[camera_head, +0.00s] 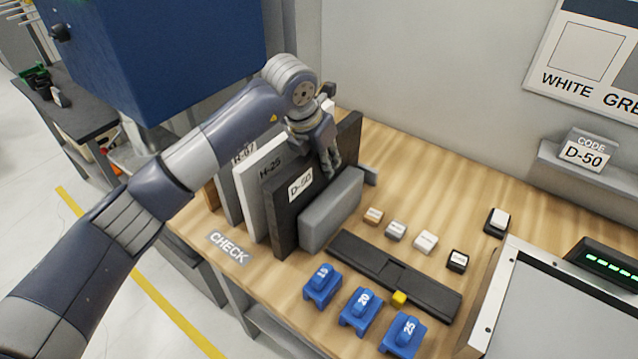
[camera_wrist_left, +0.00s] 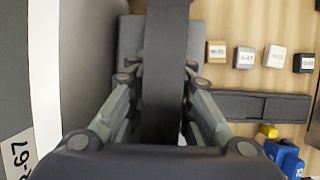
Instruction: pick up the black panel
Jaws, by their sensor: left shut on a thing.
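The black panel (camera_head: 286,222) stands upright on the wooden bench and carries a D-50 label (camera_head: 300,184). It is the rightmost of a row of upright panels. My left gripper (camera_head: 331,160) reaches down over its top edge, with its fingers shut on it. In the left wrist view the black panel (camera_wrist_left: 165,75) runs between the two fingers of my left gripper (camera_wrist_left: 162,85). The panel's lower part is partly hidden by a grey block (camera_head: 332,208). My right gripper is not in view.
White panel (camera_head: 250,190) stands close left of the black one, with others behind. Right of the grey block lie a dark rail (camera_head: 395,275), several small labelled blocks (camera_head: 395,229) and blue numbered pieces (camera_head: 360,308). A D-50 code sign (camera_head: 583,153) sits on a wall shelf.

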